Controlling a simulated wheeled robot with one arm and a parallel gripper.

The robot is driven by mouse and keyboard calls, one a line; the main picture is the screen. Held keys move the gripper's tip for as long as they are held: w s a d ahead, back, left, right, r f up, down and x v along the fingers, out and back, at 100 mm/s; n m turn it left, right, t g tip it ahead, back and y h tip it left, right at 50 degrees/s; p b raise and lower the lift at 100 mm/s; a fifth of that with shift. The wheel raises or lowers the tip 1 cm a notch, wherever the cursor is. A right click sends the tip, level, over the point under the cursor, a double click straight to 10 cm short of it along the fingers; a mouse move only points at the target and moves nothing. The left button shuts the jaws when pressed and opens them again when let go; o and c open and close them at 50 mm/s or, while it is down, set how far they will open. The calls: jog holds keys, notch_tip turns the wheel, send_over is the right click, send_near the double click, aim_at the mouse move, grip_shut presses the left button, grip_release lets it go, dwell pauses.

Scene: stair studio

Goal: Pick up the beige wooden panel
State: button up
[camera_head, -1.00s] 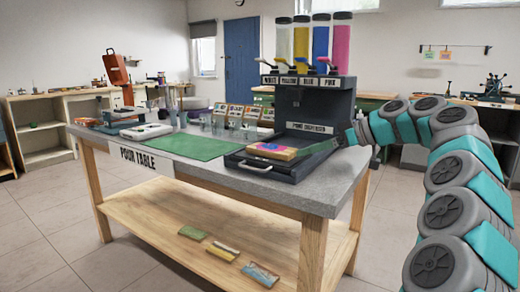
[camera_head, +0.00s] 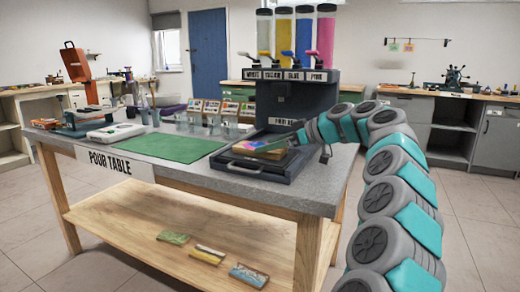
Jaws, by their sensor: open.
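The beige wooden panel (camera_head: 256,153) lies flat on the dark pull-out tray (camera_head: 284,172) of the paint dispenser. Its top carries pink, purple and blue paint on the left part. My gripper (camera_head: 295,140) is open and reaches in from the right, at or just beside the panel's right end. The fingertips are small in this view, and I cannot tell whether they touch the panel or stand around it.
The tray sits on the grey pour table (camera_head: 190,180), below the dispenser (camera_head: 300,98) with its colour tubes. A green mat (camera_head: 172,147) lies to the left. Small boxes and cups stand behind it. Several painted panels (camera_head: 208,254) lie on the lower shelf.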

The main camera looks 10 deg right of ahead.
jog(key=shift+x, duration=1.15)
jog(key=shift+c, duration=0.4)
jog(key=c, duration=1.2)
jog(key=shift+c, duration=0.2)
jog(key=shift+r, duration=0.2)
